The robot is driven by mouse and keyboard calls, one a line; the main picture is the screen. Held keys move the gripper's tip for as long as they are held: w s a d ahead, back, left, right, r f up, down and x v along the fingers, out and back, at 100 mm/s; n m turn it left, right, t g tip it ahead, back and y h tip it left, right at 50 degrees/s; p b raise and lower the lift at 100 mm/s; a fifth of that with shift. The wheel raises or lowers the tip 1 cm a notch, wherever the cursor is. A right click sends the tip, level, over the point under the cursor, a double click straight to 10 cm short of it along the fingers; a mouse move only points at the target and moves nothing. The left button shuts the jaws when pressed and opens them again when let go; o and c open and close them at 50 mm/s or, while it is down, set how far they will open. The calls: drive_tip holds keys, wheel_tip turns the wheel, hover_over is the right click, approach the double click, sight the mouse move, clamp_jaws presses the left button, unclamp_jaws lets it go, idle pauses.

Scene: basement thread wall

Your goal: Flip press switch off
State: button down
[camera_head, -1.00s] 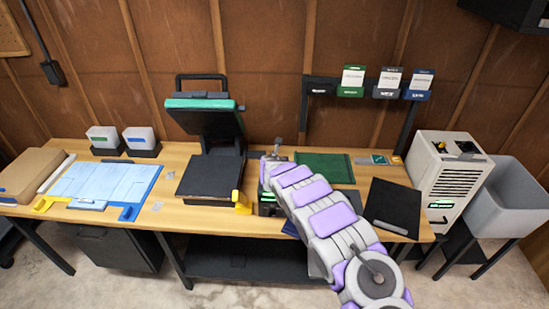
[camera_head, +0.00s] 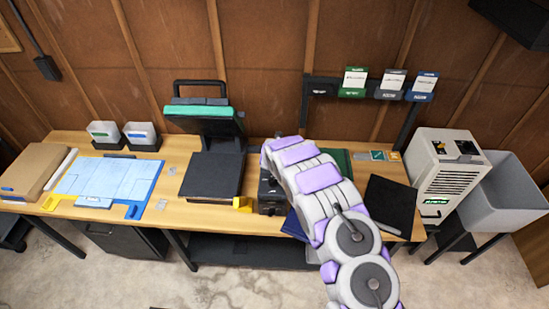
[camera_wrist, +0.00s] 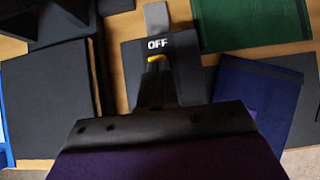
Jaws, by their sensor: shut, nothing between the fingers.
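The press switch is a dark box (camera_head: 270,194) on the bench, right of the heat press, partly hidden by my arm in the head view. In the wrist view the switch box (camera_wrist: 190,72) shows a white "OFF" label and a grey tab at its far edge. My gripper (camera_wrist: 156,68) is shut and empty, its narrow tip over the box just below the label, beside a small yellow part. I cannot tell whether it touches. In the head view my arm hides the fingers. The press (camera_head: 205,125) stands open, its upper plate raised.
A green mat (camera_wrist: 250,22) and a dark blue folder (camera_wrist: 255,98) lie right of the switch. The press's black lower plate (camera_wrist: 50,95) is to its left.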

drive_tip(key=shift+r+p, duration=0.1)
drive_tip(key=shift+p, duration=0.2)
drive_tip(key=shift+r, duration=0.1)
drive_tip(key=shift+r+p, duration=0.7)
drive_tip(key=shift+p, duration=0.15)
